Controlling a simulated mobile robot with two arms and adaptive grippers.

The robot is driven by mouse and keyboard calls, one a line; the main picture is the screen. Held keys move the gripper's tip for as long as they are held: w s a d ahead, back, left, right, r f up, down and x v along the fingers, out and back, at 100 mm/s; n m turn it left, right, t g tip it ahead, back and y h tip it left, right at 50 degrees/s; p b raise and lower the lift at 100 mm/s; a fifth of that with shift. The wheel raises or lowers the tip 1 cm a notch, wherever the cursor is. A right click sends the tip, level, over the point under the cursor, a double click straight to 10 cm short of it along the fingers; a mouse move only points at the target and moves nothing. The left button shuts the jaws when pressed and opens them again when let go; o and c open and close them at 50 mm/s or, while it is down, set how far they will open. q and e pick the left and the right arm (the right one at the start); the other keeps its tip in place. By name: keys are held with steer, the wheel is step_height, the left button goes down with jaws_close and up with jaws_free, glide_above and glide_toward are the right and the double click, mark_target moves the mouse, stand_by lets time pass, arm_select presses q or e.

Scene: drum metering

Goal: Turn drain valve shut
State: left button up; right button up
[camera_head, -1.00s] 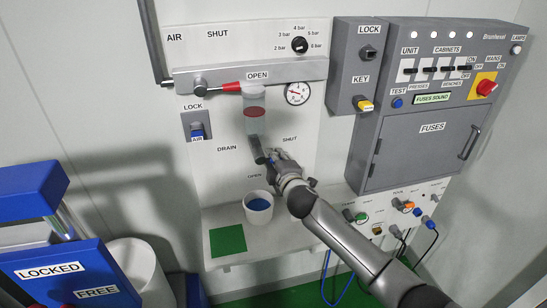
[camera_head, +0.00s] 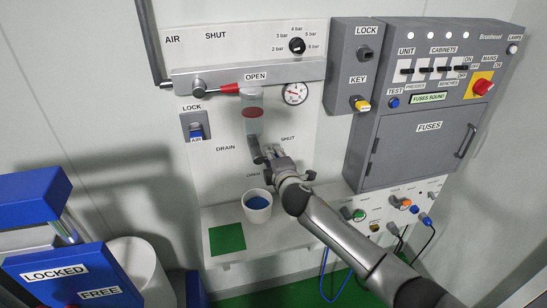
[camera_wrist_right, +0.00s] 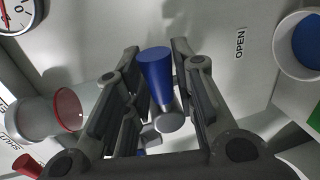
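The drain valve's grey pipe (camera_head: 254,149) hangs under a clear bowl with a red band (camera_head: 252,112), between the DRAIN, SHUT and OPEN labels. My right gripper (camera_head: 272,154) is at the valve and hides most of its handle in the head view. In the right wrist view, the valve handle's blue grip (camera_wrist_right: 155,75) lies between the two spread fingers of my right gripper (camera_wrist_right: 156,60). Gaps show beside the grip, so the fingers look open around it. Which way the handle points is hard to tell. My left gripper is not in view.
A white cup with blue inside (camera_head: 258,206) stands on the shelf below, beside a green square (camera_head: 227,238). A red-handled air lever (camera_head: 228,88) and a gauge (camera_head: 295,93) are above. The fuse cabinet (camera_head: 418,148) is right; a blue LOCKED/FREE unit (camera_head: 75,272) is left.

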steer(key=o, duration=0.4)
steer(key=shift+o, duration=0.2)
steer(key=v, duration=1.2)
steer(key=shift+r, duration=0.1)
